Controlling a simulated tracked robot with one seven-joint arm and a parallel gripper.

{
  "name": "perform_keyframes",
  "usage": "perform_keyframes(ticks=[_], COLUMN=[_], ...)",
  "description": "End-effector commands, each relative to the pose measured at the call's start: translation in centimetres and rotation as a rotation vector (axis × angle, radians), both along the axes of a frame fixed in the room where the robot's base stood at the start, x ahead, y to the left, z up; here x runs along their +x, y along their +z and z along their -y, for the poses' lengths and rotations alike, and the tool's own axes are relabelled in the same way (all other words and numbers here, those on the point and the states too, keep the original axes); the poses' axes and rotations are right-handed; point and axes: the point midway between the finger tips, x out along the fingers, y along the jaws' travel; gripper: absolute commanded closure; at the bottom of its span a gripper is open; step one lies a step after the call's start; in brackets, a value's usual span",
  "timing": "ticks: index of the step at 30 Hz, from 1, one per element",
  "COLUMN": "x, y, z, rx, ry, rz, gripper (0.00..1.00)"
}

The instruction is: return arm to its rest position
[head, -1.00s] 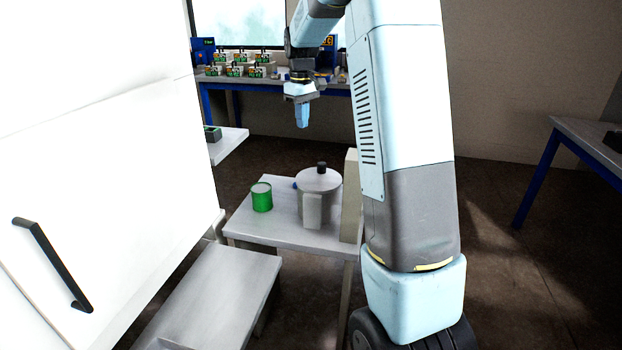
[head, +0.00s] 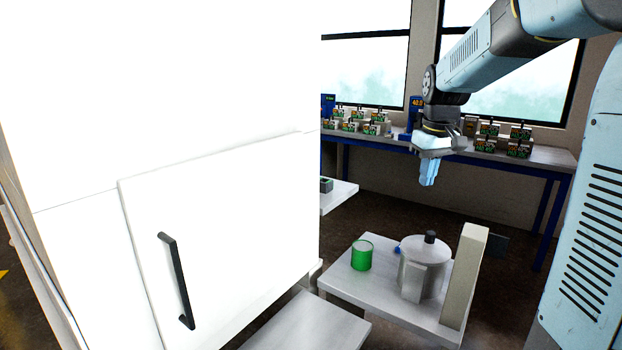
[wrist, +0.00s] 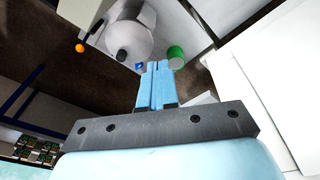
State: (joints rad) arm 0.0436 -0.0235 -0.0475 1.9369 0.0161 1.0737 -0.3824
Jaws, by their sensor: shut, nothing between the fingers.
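My arm reaches in from the upper right of the head view, and my gripper (head: 429,172) hangs from it with its light-blue fingers pointing down. The fingers are together with nothing between them. The gripper is in the air, above the level of a small grey table (head: 390,296) and apart from everything on it. In the wrist view my gripper (wrist: 156,84) shows with its two blue fingers side by side and closed.
A lidded grey pot (head: 424,254), a green can (head: 361,255) and an upright beige panel (head: 464,275) stand on the small table. A large white cabinet (head: 225,240) with a black handle fills the left. A bench (head: 540,152) with several small boxes stands behind.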

Motion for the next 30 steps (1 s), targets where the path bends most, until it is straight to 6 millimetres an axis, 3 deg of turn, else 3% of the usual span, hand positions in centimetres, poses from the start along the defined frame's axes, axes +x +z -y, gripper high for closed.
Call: perform_keyframes(ticks=[6,13,24,30], x=[-6.0,-12.0,-21.2,-24.7], y=[1.8,2.4,1.0,-0.4], z=[-1.3,-2.3,-3.7,-4.1], rx=[0.011,0.027,0.062,0.081], ry=[-0.057,-0.116,-0.212,-0.253], rz=[0.073,0.148,0.265,0.314], gripper=[1.0,1.0,1.0,1.0])
